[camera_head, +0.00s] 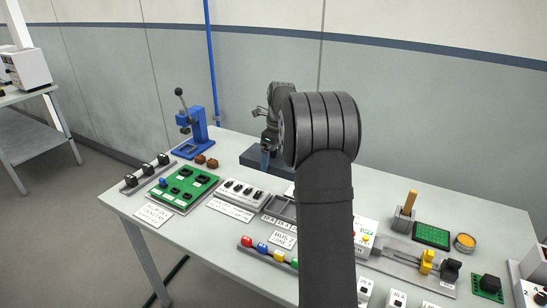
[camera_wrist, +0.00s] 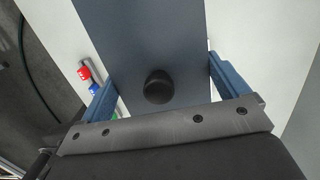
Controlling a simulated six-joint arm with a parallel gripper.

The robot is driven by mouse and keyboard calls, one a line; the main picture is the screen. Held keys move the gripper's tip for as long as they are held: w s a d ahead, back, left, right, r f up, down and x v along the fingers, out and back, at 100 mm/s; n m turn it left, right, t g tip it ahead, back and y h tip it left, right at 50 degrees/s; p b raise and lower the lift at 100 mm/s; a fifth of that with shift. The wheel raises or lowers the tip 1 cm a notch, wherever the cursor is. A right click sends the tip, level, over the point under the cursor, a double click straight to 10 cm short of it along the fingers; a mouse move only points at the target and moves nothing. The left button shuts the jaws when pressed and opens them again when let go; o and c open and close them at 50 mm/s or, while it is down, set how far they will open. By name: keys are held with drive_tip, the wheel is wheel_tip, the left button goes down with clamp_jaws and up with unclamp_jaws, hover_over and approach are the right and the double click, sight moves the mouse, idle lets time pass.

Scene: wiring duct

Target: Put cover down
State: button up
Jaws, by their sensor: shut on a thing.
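The cover (camera_wrist: 140,35) is a dark slate-grey plate with a round black knob (camera_wrist: 158,87) on top. It lies between the two blue fingers of my gripper (camera_wrist: 162,70) in the wrist view and runs out of the top of the picture. In the head view the cover (camera_head: 253,158) shows as a dark slab at the back of the table, by my gripper (camera_head: 267,152). My gripper is shut on the cover. I cannot tell whether its underside touches anything. A grey open channel (camera_head: 283,206) lies nearer the front, partly hidden by my arm.
A blue press (camera_head: 193,125) and a green board (camera_head: 184,187) stand at the left of the table (camera_head: 150,215). Coloured knobs (camera_head: 262,247) line the front. A slider unit (camera_head: 405,252) and a wooden-handled tool (camera_head: 408,208) stand at the right. My arm hides the table's middle.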

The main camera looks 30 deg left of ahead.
drive_tip(key=s+a+f, duration=0.1)
drive_tip(key=s+f, duration=0.2)
drive_tip(key=s, duration=0.6)
drive_tip(key=s+a+f, duration=0.2)
drive_tip(key=s+f, duration=0.1)
drive_tip(key=s, duration=0.5)
hover_over(205, 230)
drive_tip(key=f, duration=0.6)
drive_tip(key=shift+w+d, duration=0.15)
drive_tip(key=shift+d, duration=0.2)
drive_tip(key=shift+a+f, duration=0.2)
drive_tip(key=shift+f, duration=2)
drive_tip(key=o, duration=0.5)
drive_tip(key=shift+f, duration=0.15)
drive_tip(key=shift+o, duration=0.4)
